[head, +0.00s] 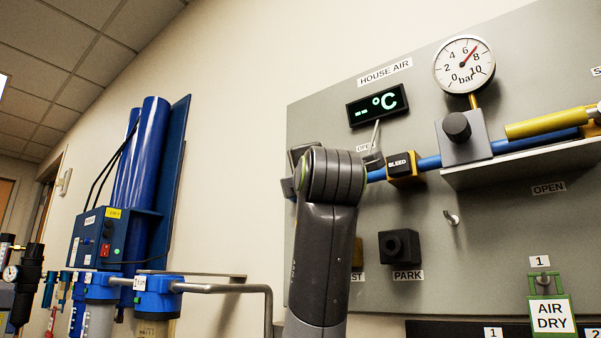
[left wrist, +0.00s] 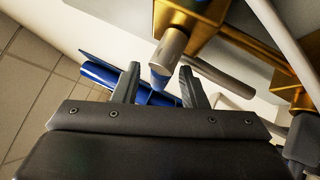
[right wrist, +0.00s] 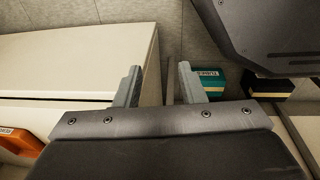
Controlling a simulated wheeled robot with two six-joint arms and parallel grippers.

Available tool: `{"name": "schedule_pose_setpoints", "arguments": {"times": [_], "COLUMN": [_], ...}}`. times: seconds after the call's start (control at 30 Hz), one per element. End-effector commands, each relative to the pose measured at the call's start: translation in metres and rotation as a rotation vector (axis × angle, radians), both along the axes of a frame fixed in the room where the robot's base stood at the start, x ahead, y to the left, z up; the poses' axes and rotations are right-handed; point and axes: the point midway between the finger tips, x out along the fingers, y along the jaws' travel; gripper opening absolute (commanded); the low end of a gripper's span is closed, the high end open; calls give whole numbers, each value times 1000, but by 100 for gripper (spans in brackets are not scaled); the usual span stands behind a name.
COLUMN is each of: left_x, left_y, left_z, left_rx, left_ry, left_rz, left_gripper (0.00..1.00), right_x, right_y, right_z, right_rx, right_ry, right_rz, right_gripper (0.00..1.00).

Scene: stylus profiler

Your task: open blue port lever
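In the left wrist view, a short grey metal rod (left wrist: 172,44) with a blue end (left wrist: 160,74) sticks out below a brass block (left wrist: 188,16). It may be the blue port lever, but no label shows there. My left gripper (left wrist: 159,70) is open, and the blue end appears between its fingertips; I cannot tell whether they touch it. In the head view my arm covers this part of the panel (head: 430,285), so the lever cannot be made out there. My right gripper (right wrist: 157,68) is open and empty in the right wrist view and is out of the head view.
The panel carries a °C display (head: 378,105), a pressure gauge (head: 463,64), a BLEED valve (head: 402,164), a blue pipe (head: 430,162), a yellow bar (head: 545,122) and a black PARK block (head: 399,247). Blue cylinders (head: 150,150) stand left. A teal box (right wrist: 207,84) lies beyond my right gripper.

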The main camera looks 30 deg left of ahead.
Motion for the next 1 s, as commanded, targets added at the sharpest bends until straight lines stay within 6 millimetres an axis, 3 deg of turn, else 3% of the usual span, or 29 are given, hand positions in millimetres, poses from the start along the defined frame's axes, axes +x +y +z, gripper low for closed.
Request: {"name": "schedule_pose_setpoints", "arguments": {"times": [0.2, 0.57, 0.87, 1.0], "left_x": [19, 23, 23, 23], "left_y": [18, 21, 21, 21], "left_z": [8, 8, 8, 8], "left_rx": [-1, 0, 0, -1], "left_ry": [1, -1, 0, 1], "left_rz": [2, -1, 0, 0], "left_gripper": [39, 39, 2, 0], "right_x": [-2, -6, -7, -7], "right_y": [0, 0, 0, 0], "right_z": [14, 14, 14, 14], "right_rx": [0, 1, 1, 1], "right_ry": [2, 8, 10, 10], "right_rz": [0, -2, -2, -2], "right_gripper": [36, 36, 36, 36]}}
